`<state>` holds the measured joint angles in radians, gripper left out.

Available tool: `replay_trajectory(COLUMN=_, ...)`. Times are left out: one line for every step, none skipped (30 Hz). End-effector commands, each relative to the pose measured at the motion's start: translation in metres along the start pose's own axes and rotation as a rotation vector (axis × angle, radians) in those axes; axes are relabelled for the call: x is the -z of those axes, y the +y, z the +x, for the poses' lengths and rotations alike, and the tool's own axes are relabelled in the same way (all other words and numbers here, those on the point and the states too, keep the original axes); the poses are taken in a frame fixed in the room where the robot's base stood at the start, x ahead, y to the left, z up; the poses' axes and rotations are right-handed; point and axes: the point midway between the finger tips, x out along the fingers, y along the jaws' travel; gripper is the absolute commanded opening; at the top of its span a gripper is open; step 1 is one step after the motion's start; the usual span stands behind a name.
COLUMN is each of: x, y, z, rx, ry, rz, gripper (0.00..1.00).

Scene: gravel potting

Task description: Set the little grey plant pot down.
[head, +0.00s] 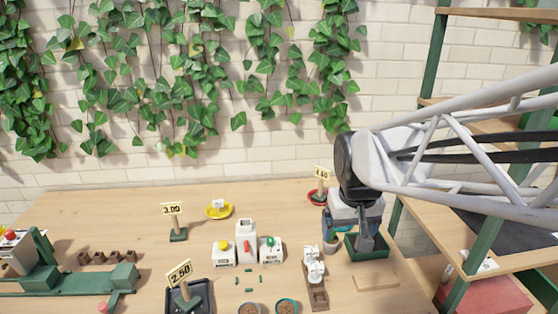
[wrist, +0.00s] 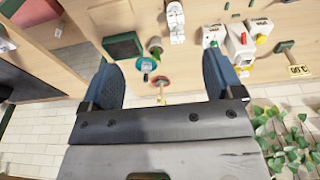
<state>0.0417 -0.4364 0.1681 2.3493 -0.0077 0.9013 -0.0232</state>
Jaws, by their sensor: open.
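My gripper (head: 347,226) hangs over the right part of the table, its fingers pointing down. In the wrist view my gripper (wrist: 158,62) has its two blue fingers wide apart, with nothing clasped between them. A small greyish pot (head: 331,245) stands on the table beside the green tray, partly hidden by my gripper.
A green tray (head: 381,252) is right beside the gripper. A red saucer (head: 314,198) with a price sign lies behind. White dispensers (head: 246,240), a yellow saucer (head: 219,212) and a black tray (head: 203,291) are to the left. Shelving stands at right.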

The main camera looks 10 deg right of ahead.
Motion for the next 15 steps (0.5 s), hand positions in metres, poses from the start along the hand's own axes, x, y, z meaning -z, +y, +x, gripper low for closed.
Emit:
replay_trajectory(x=-0.014, y=-0.002, z=-0.006, rx=0.0, ry=0.012, rz=0.0, gripper=0.86)
replay_trajectory(x=-0.021, y=-0.003, z=-0.008, rx=0.0, ry=0.016, rz=0.0, gripper=0.86)
replay_trajectory(x=-0.031, y=-0.004, z=-0.012, rx=0.0, ry=0.023, rz=0.0, gripper=0.86)
replay_trajectory(x=-0.039, y=-0.005, z=-0.014, rx=0.001, ry=0.028, rz=0.001, gripper=0.86)
replay_trajectory(x=-0.046, y=-0.006, z=-0.016, rx=0.001, ry=0.032, rz=0.001, gripper=0.86)
replay_trajectory(x=-0.056, y=-0.007, z=-0.018, rx=0.001, ry=0.038, rz=0.001, gripper=0.86)
replay_trajectory(x=-0.063, y=-0.008, z=-0.019, rx=0.001, ry=0.042, rz=0.002, gripper=0.86)
replay_trajectory(x=-0.069, y=-0.009, z=-0.021, rx=0.002, ry=0.047, rz=0.003, gripper=0.86)
replay_trajectory(x=-0.078, y=-0.01, z=-0.022, rx=0.002, ry=0.052, rz=0.003, gripper=0.86)
replay_trajectory(x=-0.083, y=-0.01, z=-0.023, rx=0.002, ry=0.056, rz=0.004, gripper=0.86)
replay_trajectory(x=-0.088, y=-0.011, z=-0.024, rx=0.002, ry=0.06, rz=0.004, gripper=0.86)
replay_trajectory(x=-0.095, y=-0.011, z=-0.024, rx=0.003, ry=0.062, rz=0.005, gripper=0.86)
replay_trajectory(x=-0.099, y=-0.011, z=-0.025, rx=0.003, ry=0.065, rz=0.005, gripper=0.86)
replay_trajectory(x=-0.102, y=-0.012, z=-0.025, rx=0.003, ry=0.068, rz=0.005, gripper=0.86)
replay_trajectory(x=-0.105, y=-0.012, z=-0.026, rx=0.003, ry=0.071, rz=0.006, gripper=0.86)
